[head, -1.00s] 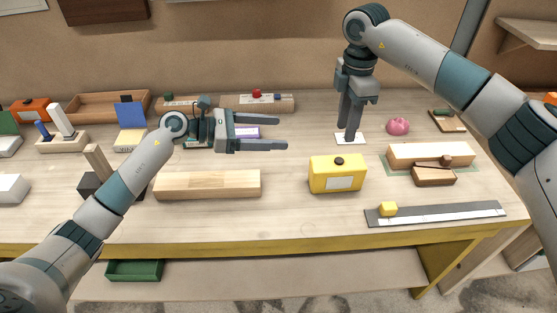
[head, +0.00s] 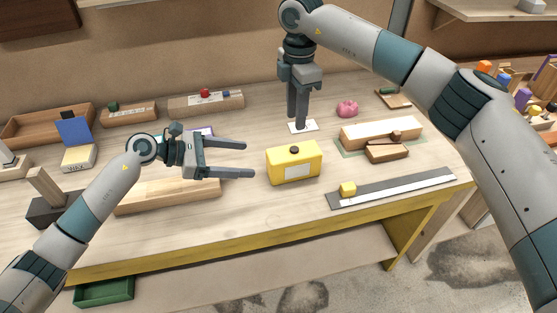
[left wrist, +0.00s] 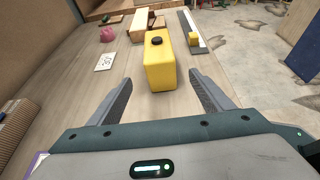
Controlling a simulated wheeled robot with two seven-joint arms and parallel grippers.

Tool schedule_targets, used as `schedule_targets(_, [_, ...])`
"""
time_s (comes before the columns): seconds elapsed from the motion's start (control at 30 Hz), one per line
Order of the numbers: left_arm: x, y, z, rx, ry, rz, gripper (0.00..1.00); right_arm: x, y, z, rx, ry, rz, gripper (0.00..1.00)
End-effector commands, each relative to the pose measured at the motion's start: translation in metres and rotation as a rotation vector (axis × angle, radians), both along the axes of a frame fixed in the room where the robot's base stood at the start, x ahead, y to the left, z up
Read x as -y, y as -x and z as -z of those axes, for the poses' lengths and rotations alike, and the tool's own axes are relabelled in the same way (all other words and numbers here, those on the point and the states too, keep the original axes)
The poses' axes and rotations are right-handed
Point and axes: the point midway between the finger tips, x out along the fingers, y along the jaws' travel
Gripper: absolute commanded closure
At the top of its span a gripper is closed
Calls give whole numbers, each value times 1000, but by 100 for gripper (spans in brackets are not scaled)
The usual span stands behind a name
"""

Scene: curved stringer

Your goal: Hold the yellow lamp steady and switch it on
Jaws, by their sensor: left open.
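The yellow lamp (head: 285,172) is a box with a black knob on top and a white label on its front, standing upright on the bench. My left gripper (head: 248,160) is open and empty just left of it, its fingers pointing at the lamp's left end. In the left wrist view the lamp (left wrist: 158,72) stands ahead, centred between the spread fingertips (left wrist: 160,78); I see no contact. My right gripper (head: 297,126) points down over a small white card behind the lamp. Its fingers look close together, and any gap is unclear.
A grey ruler-like strip (head: 415,186) with a yellow block (head: 348,189) lies to the lamp's right. A wooden plank (head: 180,197) lies under the left gripper. A pink object (head: 347,108) and wooden blocks (head: 380,134) sit behind right. Bench in front of the lamp is clear.

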Motion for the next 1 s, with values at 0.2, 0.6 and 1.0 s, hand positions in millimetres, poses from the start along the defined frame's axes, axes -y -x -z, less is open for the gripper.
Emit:
schedule_targets(0.2, [24, -8, 10, -1, 1, 1, 27, 0, 0, 0, 0, 0, 0, 69])
schedule_targets(0.6, [81, -29, 35, -1, 2, 1, 27, 0, 0, 0, 0, 0, 0, 69])
schedule_targets(1.0, [130, -47, 56, -1, 1, 0, 27, 0, 0, 0, 0, 0, 0, 69])
